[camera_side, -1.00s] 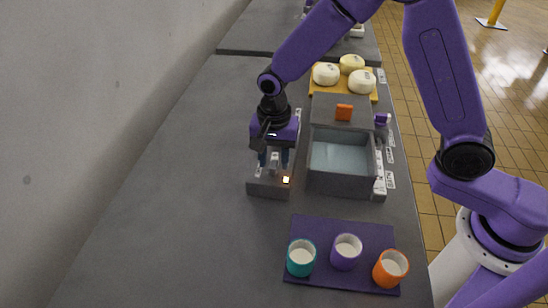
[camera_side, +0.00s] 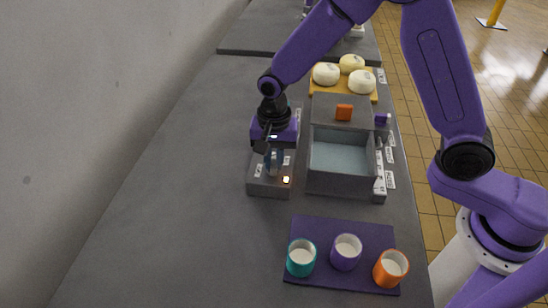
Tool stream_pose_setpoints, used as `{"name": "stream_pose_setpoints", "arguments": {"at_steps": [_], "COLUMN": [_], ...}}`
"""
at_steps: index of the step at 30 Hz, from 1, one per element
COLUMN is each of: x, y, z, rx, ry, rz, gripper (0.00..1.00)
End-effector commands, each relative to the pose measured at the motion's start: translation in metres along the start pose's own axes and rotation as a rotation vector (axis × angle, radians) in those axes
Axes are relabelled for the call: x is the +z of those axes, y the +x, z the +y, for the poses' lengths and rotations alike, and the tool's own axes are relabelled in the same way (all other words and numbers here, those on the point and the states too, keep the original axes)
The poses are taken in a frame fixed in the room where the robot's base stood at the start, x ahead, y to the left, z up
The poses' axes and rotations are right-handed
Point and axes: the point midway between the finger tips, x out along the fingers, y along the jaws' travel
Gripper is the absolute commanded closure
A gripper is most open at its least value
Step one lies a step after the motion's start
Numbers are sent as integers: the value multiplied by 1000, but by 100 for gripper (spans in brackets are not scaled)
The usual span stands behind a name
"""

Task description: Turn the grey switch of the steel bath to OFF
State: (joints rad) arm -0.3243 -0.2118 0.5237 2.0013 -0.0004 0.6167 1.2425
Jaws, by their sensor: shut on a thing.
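The steel bath (camera_side: 342,184) is a grey box with pale liquid inside, right of my gripper. A low grey control box (camera_side: 269,186) stands against its left side, with white labels and a lit amber lamp (camera_side: 286,180) near its front right corner. My gripper (camera_side: 273,167) points down over the control box, its fingers shut on the grey switch. The switch itself is mostly hidden between the fingers, and I cannot tell which way it points. The label lettering is too small to read.
A purple mat (camera_side: 320,225) in front bears a teal cup (camera_side: 301,257), a purple cup (camera_side: 346,251) and an orange cup (camera_side: 390,268). A yellow board (camera_side: 316,88) with round white cheeses lies behind the bath. The grey counter to the left is clear.

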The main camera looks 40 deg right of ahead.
Motion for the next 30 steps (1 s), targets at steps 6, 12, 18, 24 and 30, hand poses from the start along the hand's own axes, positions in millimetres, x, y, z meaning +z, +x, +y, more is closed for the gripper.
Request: {"name": "stream_pose_setpoints", "arguments": {"at_steps": [6, 12, 18, 24, 30], "x": [0, 0, 0, 0, -1], "y": [0, -1, -1, -1, -1], "z": [0, 0, 0, 0, 0], "rx": [0, -1, -1, -1, -1], "ry": [-154, -342, -532, -723, -912], "rz": [0, 0, 0, 0, 1], "gripper": [100, 100, 100, 100, 100]}}
